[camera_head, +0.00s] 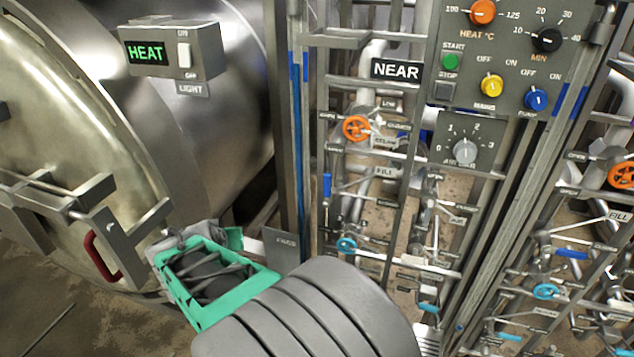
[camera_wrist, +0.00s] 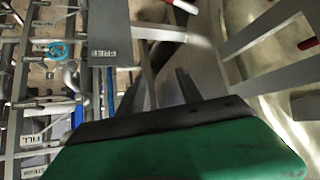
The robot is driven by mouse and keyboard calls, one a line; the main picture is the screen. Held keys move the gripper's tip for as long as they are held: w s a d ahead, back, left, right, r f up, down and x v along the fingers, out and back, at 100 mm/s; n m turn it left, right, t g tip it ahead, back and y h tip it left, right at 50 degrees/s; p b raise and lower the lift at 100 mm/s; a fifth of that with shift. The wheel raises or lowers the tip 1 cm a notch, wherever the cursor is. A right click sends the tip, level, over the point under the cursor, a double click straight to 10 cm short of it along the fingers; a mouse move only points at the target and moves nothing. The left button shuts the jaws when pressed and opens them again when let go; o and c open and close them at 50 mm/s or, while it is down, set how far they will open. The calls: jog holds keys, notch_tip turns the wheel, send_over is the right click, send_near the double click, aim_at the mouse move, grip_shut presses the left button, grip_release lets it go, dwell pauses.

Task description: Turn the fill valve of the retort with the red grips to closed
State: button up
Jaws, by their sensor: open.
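The left retort (camera_head: 60,130) has a pale round door and a red grip (camera_head: 100,258) on a door bar. Red grips also show in the wrist view (camera_wrist: 308,43). On the rack beside it, a FILL label (camera_head: 384,172) stands near a blue lever (camera_head: 327,186) that points up and down. The lever and label also show in the wrist view (camera_wrist: 78,115). Which part the label marks is not certain. My gripper (camera_head: 180,236) is open and empty, low in front of the retort, left of the rack and apart from the lever. Its fingers are partly hidden.
The rack also carries an orange handwheel (camera_head: 356,128) and a cyan handwheel (camera_head: 346,246). A grey upright post (camera_head: 297,150) and a grey plate (camera_head: 283,247) stand between my gripper and the valves. A similar valve rack with another FILL label (camera_head: 619,216) is at right.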

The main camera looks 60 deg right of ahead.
jog(key=s+d+m+g+h+b, duration=0.1)
jog(key=s+d+m+h, duration=0.3)
jog(key=d, duration=0.7)
jog(key=m+g+h+b, duration=0.1)
jog(key=m+g+h, duration=0.1)
jog(key=h, duration=0.4)
send_near(327, 177)
jog(key=d, duration=0.5)
jog(key=w+d+p, duration=0.1)
jog(key=d, duration=0.1)
jog(key=d+p, duration=0.1)
jog(key=d, duration=0.2)
jog(key=shift+w+r, duration=0.1)
jog(key=shift+w, duration=0.15)
jog(key=shift+w+d, duration=0.1)
jog(key=shift+d, duration=0.25)
jog(key=shift+c, duration=0.2)
grip_shut()
